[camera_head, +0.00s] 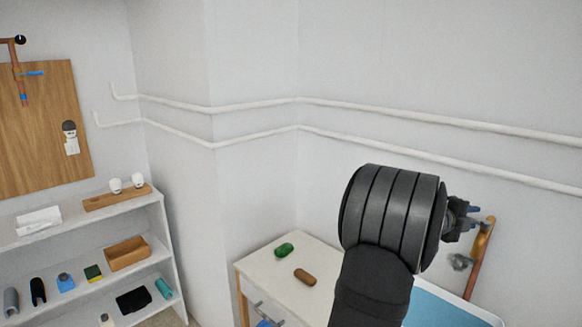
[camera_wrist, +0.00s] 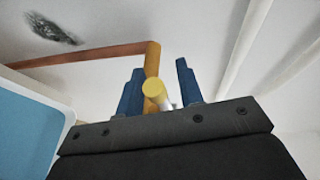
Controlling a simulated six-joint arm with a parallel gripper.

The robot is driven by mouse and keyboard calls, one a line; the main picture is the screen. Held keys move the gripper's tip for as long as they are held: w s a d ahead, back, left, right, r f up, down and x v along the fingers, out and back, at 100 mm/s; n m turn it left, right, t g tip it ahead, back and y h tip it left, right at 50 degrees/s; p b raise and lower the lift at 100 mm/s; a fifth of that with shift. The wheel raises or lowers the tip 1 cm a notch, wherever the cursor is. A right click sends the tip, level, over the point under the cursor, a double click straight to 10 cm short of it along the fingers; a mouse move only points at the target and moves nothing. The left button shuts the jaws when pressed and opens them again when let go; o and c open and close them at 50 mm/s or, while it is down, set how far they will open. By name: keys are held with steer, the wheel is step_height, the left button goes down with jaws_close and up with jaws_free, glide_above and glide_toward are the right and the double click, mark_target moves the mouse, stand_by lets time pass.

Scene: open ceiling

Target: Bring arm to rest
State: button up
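My gripper (camera_head: 474,211) is at the right of the head view, at the end of my dark arm, close to the upper end of a copper pipe (camera_head: 482,252). In the wrist view its two blue fingers (camera_wrist: 161,66) stand apart. An orange-yellow pipe piece with a round yellow end (camera_wrist: 154,88) shows in the gap and partly overlaps the left finger's outline. The fingers do not visibly close on it. Whether they touch it I cannot tell.
A small table (camera_head: 262,263) holds a green and a brown object. Shelves (camera_head: 75,229) with several items stand left. White pipes (camera_head: 400,112) run along the wall.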

steer(key=s+a+r+n+t, duration=0.15)
steer(key=s+a, duration=0.25)
steer(key=a, duration=0.4)
steer(key=s+a+r+m, duration=0.15)
steer(key=s+a, duration=0.25)
steer(key=a, duration=0.4)
steer(key=w+d+f+m+g+h, duration=0.1)
steer(key=w+d+g, duration=0.4)
steer(key=d+g, duration=0.4)
steer(key=shift+w+d+f, duration=0.15)
steer(key=shift+w+d, duration=0.2)
steer(key=shift+d, duration=1.15)
stand_by(0.7)
